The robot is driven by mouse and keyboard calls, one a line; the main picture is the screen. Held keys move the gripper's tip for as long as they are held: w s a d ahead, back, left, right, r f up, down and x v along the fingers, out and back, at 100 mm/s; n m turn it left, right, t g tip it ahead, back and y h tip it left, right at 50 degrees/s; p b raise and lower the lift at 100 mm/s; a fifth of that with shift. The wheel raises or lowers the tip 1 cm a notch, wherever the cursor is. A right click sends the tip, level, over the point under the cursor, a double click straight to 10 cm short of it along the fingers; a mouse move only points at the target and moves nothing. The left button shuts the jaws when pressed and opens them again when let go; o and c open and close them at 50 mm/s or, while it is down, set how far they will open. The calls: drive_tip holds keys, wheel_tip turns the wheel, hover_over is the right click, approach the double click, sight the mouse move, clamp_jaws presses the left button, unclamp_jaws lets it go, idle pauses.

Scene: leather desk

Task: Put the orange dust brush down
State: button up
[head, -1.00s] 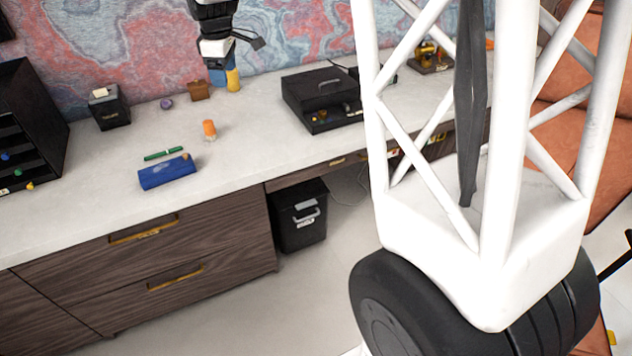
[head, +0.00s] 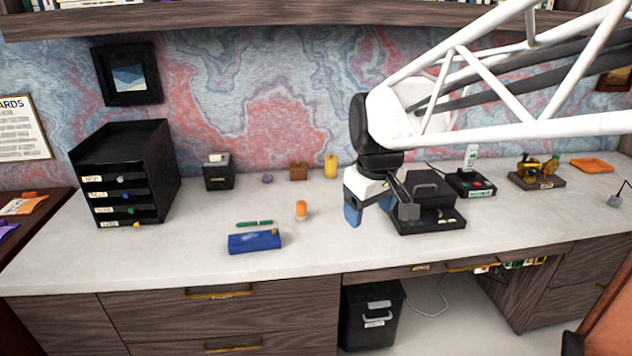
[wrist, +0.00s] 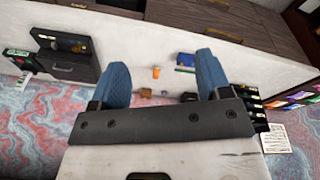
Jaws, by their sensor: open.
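The orange dust brush (head: 301,209) stands upright on the white desktop, orange part up and a pale part below. It also shows in the wrist view (wrist: 156,72), in line with the gap between my fingers but well beyond them. My gripper (head: 354,212) is open and empty, raised to the right of the brush in the head view, clear of it. Its two blue fingers (wrist: 163,65) are spread apart in the wrist view with nothing between them. In the head view only one blue finger shows clearly.
A blue case (head: 254,242) and a green pen (head: 255,223) lie left of the brush. A yellow container (head: 331,167) and brown box (head: 298,171) stand behind. Bare desktop lies around the brush.

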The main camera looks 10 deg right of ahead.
drive_tip(key=s+f+m, duration=0.2)
drive_tip(key=s, duration=0.6)
drive_tip(key=s+f+m, duration=0.3)
drive_tip(key=s, duration=0.6)
drive_tip(key=shift+d+t, duration=0.3)
drive_tip(key=shift+d, duration=0.15)
drive_tip(key=shift+o, duration=0.4)
drive_tip(key=shift+r, duration=0.1)
